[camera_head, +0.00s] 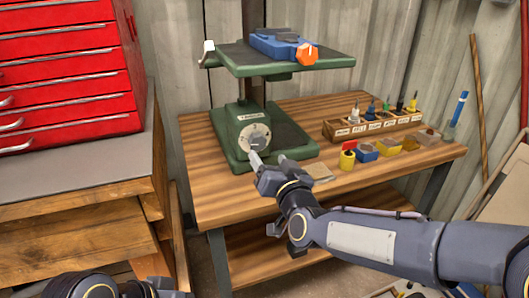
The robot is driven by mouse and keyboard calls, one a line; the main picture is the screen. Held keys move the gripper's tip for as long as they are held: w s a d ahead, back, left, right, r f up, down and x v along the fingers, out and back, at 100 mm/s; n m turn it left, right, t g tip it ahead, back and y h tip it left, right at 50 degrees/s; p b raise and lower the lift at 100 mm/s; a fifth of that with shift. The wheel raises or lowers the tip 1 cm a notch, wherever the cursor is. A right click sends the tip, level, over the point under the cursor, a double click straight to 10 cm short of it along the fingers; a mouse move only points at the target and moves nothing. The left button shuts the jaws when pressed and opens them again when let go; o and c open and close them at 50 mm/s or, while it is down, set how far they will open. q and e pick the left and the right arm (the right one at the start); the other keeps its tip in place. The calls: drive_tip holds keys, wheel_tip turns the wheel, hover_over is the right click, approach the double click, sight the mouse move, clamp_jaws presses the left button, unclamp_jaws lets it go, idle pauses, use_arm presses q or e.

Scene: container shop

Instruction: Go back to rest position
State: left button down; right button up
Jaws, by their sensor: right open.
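My right gripper (268,158) reaches in from the right over the wooden workbench (215,200). Its two fingertips are spread apart with nothing between them. It is in front of the base of the green drill press (230,130), near the round dial; I cannot tell whether it touches anything. Only dark wrist parts of my left arm show at the bottom left edge, and its fingers are out of view.
A blue vise (285,45) with an orange knob sits on the press table. A wooden rack (345,130) of tools and several small coloured bins (367,152) stand at the right of the bench. A red drawer cabinet (70,70) stands on a wooden bench (70,225) at left.

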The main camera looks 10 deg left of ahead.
drive_tip(key=shift+s+d, duration=0.3)
drive_tip(key=shift+s, duration=0.1)
